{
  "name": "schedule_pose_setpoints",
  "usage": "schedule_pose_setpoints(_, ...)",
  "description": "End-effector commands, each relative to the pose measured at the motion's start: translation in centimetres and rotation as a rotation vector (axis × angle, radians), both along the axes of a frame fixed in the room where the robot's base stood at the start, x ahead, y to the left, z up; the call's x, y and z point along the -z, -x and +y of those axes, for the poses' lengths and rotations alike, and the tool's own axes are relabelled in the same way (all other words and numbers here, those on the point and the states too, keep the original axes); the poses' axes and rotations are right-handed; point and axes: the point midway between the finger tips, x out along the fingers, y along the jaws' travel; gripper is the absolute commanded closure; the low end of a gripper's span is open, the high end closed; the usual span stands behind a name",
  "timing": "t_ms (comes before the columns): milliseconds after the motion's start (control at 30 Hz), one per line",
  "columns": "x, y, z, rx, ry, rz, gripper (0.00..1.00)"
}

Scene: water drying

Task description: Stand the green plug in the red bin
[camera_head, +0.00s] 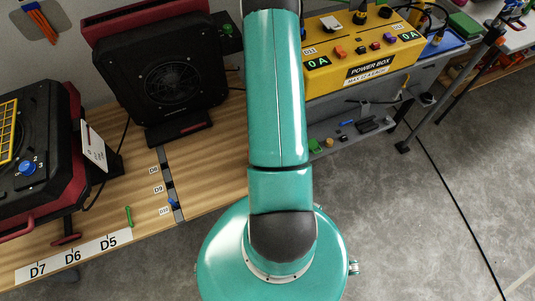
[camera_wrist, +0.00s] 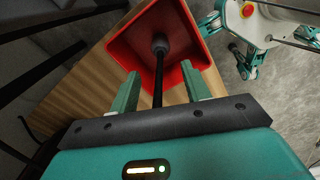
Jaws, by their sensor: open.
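In the wrist view, the red bin (camera_wrist: 128,45) is beyond my gripper (camera_wrist: 160,74), its open top facing the camera. My gripper is open, its two teal fingers apart at the near rim. A dark, rounded plug-like end (camera_wrist: 160,45) is inside the bin, with a black rod or cable running from it back between the fingers. I cannot tell whether this is the green plug, as no green shows on it. Whether the fingers touch the rod is unclear. In the head view my arm hides the middle, and neither bin nor gripper shows.
A yellow power box (camera_head: 365,62) stands on the grey bench at the back right. Two black-and-red machines (camera_head: 165,75) are at the left. A small green stick (camera_head: 129,216) lies near the wooden table's front edge. Grey floor is open at the right.

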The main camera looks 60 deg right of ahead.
Motion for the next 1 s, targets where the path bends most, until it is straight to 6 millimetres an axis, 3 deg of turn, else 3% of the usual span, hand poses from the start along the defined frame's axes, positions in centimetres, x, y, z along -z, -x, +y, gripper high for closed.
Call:
schedule_pose_setpoints(200, -2.8, 0.0, 0.0, 0.000, 0.000, 0.000, 0.53)
schedule_pose_setpoints(467, -3.4, 0.0, 0.0, 0.000, -0.001, 0.001, 0.53)
schedule_pose_setpoints(633, -5.4, -1.5, 0.2, 0.014, 0.015, -0.012, 0.53)
schedule_pose_setpoints(767, -10.2, -4.6, 1.0, 0.059, 0.044, -0.046, 0.53)
schedule_pose_setpoints(1000, -21.2, -9.9, 5.7, 0.180, 0.080, -0.133, 0.53)
